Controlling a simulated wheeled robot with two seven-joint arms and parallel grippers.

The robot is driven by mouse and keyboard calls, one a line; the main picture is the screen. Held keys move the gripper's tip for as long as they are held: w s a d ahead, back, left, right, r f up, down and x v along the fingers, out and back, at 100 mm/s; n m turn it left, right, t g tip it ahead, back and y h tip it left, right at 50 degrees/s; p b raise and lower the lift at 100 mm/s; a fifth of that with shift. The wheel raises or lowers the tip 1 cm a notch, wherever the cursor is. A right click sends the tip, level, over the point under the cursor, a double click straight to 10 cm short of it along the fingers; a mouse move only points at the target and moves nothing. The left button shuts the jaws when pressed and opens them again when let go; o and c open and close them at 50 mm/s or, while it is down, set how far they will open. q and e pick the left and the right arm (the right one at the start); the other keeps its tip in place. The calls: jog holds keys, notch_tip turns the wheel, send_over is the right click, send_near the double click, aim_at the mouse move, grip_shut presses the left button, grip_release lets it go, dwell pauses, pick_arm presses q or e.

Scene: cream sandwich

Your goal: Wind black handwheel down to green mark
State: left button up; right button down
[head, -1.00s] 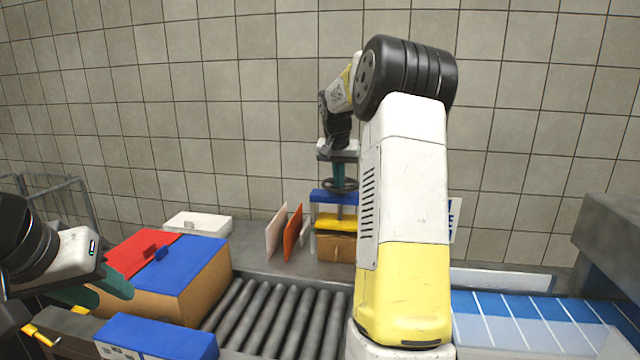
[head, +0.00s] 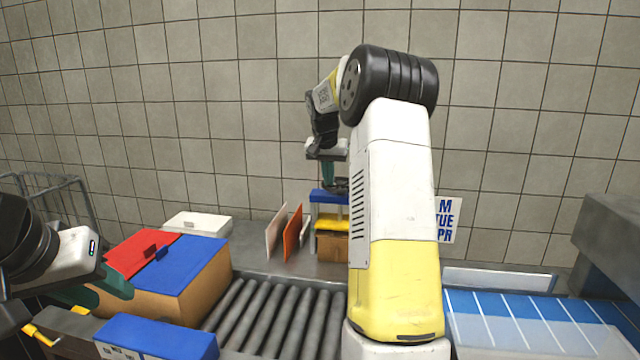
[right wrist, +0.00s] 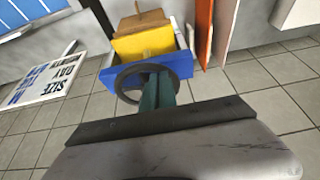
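The black handwheel (head: 341,185) sits on top of a small press with a blue top beam (head: 322,196) and a yellow plate (head: 333,223). In the right wrist view the handwheel (right wrist: 183,90) is a dark ring above the blue beam (right wrist: 108,78). My right gripper (head: 328,178) points down at the wheel. Its teal fingers (right wrist: 157,88) are close together and overlap the ring; whether they grip the rim is unclear. My left gripper (head: 96,293) is open and empty at the lower left. I cannot make out a green mark.
A brown block (head: 331,246) sits under the yellow plate. Orange (head: 293,232) and pale boards stand left of the press. A printed sign (head: 447,220) stands right.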

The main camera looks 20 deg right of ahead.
jog(key=shift+f, duration=0.4)
jog(key=shift+w+a, duration=0.25)
jog(key=shift+w, duration=0.75)
jog(key=shift+r, duration=0.1)
jog(key=shift+w+d+r, duration=0.1)
jog(key=shift+r, duration=1.25)
jog(key=s+d, duration=0.1)
jog(key=d, duration=0.1)
jog(key=s+d, duration=0.2)
jog(key=d, duration=0.1)
jog(key=s+d, duration=0.1)
jog(key=d, duration=0.2)
jog(key=shift+s+r, duration=0.1)
jog(key=shift+s, duration=0.15)
